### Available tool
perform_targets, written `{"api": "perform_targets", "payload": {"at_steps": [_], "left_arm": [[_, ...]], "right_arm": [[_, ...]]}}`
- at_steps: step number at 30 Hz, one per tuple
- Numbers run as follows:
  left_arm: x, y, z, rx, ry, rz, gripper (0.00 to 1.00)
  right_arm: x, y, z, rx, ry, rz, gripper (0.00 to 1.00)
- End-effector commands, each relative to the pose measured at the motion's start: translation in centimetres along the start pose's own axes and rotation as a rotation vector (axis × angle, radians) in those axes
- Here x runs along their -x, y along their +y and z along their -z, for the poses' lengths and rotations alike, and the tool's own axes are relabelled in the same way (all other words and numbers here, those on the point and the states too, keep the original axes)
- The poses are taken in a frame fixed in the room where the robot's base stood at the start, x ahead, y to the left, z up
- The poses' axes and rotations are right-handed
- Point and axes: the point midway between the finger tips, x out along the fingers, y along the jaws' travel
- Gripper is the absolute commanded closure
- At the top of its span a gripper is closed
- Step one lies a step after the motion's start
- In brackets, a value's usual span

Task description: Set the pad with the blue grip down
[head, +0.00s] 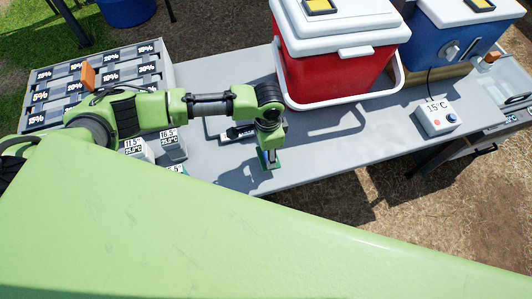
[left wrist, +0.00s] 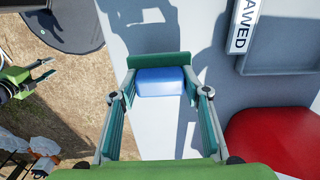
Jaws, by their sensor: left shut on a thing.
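My left gripper (head: 268,157) reaches down over the grey table near its front edge. In the left wrist view its teal fingers (left wrist: 160,98) are shut on the blue grip (left wrist: 160,82) of a pad. The pad's green plate (left wrist: 158,59) shows beyond the grip, and a green corner of it shows under the gripper in the head view (head: 266,166). I cannot tell whether the plate touches the table. A green and black part at the left edge of the left wrist view looks like my right gripper (left wrist: 22,84), too small to read.
A grey tray (left wrist: 280,66) with a partly visible label lies close by. A red cooler (head: 325,75) stands behind right, a blue one (head: 440,40) farther right. A 15°C control box (head: 437,118), a labelled rack (head: 160,50) and display boxes (head: 172,147) share the table (head: 330,140).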

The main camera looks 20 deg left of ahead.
Motion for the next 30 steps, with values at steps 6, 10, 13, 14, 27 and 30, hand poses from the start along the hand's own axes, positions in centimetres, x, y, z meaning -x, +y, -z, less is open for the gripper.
{"api": "perform_targets", "payload": {"at_steps": [6, 10, 13, 14, 27, 30], "left_arm": [[-1.4, -0.8, -0.3, -0.001, -0.003, -0.001, 0.74], [-3.1, -0.8, -0.3, -0.001, -0.002, -0.001, 0.74], [-3.9, -0.8, -0.3, 0.000, -0.001, -0.001, 0.74], [-4.0, -0.8, -0.3, 0.000, -0.001, -0.001, 0.74], [-4.4, -0.8, -0.3, 0.000, 0.000, -0.001, 0.40], [-4.4, -0.8, -0.3, 0.000, 0.000, -0.001, 0.40]], "right_arm": [[0.5, 0.6, 0.0, 0.002, 0.000, -0.006, 0.65], [1.1, 0.9, 0.0, 0.002, -0.001, -0.010, 0.65], [1.2, 1.0, -0.1, 0.001, -0.003, -0.011, 0.65], [1.2, 1.0, -0.1, 0.001, -0.003, -0.011, 0.65], [1.1, 1.0, -0.4, 0.000, -0.007, -0.011, 0.65], [1.1, 1.0, -0.5, 0.000, -0.008, -0.011, 0.65]]}}
